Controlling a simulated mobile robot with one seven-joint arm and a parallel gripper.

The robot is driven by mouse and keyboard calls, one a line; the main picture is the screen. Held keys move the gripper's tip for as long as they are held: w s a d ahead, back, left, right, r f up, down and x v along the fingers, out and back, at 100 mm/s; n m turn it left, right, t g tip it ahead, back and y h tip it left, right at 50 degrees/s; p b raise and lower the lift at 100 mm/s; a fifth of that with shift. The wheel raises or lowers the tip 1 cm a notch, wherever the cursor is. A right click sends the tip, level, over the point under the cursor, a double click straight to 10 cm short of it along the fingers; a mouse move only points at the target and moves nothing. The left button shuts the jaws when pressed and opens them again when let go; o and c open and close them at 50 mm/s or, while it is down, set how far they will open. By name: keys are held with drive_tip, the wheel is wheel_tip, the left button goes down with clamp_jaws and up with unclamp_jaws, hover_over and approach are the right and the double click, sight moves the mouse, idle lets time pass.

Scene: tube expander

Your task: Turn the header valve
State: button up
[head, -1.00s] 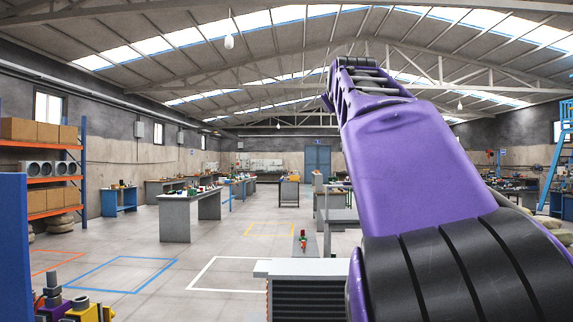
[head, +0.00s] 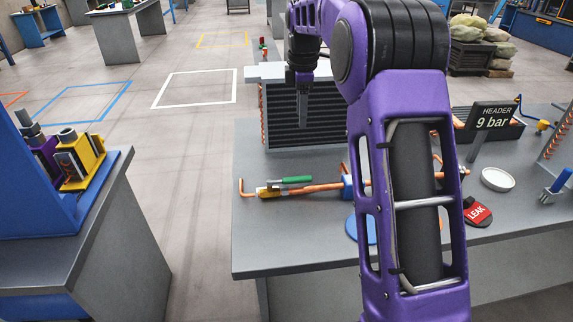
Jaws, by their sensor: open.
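The header valve is on a copper pipe lying along the grey workbench; it has a green lever handle (head: 290,181) and a brass-yellow body (head: 268,192). The lever lies roughly in line with the pipe (head: 322,187). My gripper (head: 303,118) points down in front of the dark finned coil unit, above and behind the valve as seen here. It is open, empty and apart from the valve. It shows nearly edge-on, so the gap between its fingers is hard to see. My purple arm hides the middle of the bench and part of the pipe.
A sign (head: 492,117) reading "HEADER 9 bar" stands at the right, near a white dish (head: 497,179) and a red "LEAK" tag (head: 478,212). The finned coil unit (head: 325,138) stands at the back of the workbench (head: 300,238). The bench's front left is clear.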

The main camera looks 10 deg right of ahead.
drive_tip(key=s+f+g, duration=0.1)
drive_tip(key=f, duration=0.1)
approach(299, 177)
drive_tip(key=shift+n, duration=0.4)
wheel_tip(299, 177, down, 8)
drive_tip(key=shift+s+f+b, duration=0.1)
drive_tip(key=shift+f+b, duration=0.1)
drive_tip(key=shift+b, duration=0.15)
drive_tip(key=shift+c, duration=0.3)
clamp_jaws()
idle(0.8)
